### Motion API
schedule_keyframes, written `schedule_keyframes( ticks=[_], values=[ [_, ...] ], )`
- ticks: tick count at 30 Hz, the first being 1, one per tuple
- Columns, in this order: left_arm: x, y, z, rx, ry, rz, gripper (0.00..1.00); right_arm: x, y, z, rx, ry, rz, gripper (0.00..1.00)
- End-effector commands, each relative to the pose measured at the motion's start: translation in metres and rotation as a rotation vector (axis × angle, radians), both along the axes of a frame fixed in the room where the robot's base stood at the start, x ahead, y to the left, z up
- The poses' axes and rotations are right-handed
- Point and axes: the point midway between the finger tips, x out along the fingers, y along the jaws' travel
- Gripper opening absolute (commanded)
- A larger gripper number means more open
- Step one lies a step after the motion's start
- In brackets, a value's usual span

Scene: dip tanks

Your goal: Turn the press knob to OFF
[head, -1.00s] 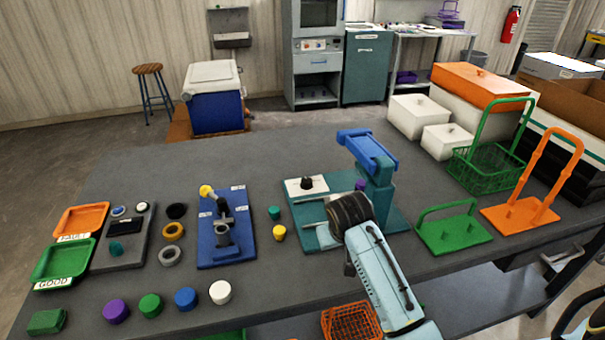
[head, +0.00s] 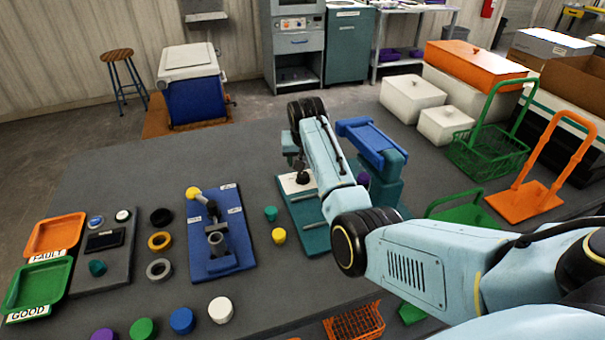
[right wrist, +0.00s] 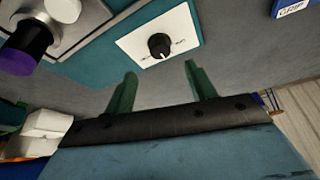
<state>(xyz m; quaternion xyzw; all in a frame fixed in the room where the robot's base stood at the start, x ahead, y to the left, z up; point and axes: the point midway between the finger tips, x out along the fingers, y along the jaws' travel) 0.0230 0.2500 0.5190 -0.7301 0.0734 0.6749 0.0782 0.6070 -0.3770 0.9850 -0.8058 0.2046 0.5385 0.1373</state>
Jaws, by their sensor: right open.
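The press (head: 372,145) has a blue top arm and a teal base. At the left of its base is a white plate (head: 290,186) carrying a small black knob, partly hidden behind my right gripper (head: 297,163) in the head view. In the right wrist view the knob (right wrist: 159,45) is clear on its white plate (right wrist: 134,47), with small marks beside it too small to read. My right gripper (right wrist: 160,69) is open, its two green fingers pointing towards the knob, one each side of its line. The fingers do not touch it. My left gripper is not in view.
A blue fixture (head: 228,248), a teal cap (head: 270,213) and a yellow cap (head: 279,236) stand left of the press. A green basket (head: 490,150) and white boxes (head: 412,95) stand to its right. The dark table behind the knob plate is clear.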

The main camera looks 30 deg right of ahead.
Motion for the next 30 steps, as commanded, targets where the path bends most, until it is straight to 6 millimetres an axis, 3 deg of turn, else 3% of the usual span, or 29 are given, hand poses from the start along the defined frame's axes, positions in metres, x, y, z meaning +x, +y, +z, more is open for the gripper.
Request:
schedule_keyframes(
  ticks=[9, 15, 30],
  values=[
    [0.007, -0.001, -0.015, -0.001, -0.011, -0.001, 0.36, 0.017, -0.010, -0.050, 0.000, 0.002, 0.001, 0.56],
    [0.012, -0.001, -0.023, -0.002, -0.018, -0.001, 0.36, 0.024, -0.013, -0.068, -0.001, 0.001, 0.001, 0.56],
    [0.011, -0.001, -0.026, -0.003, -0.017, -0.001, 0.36, 0.027, -0.015, -0.075, -0.001, -0.001, 0.001, 0.54]
  ],
)
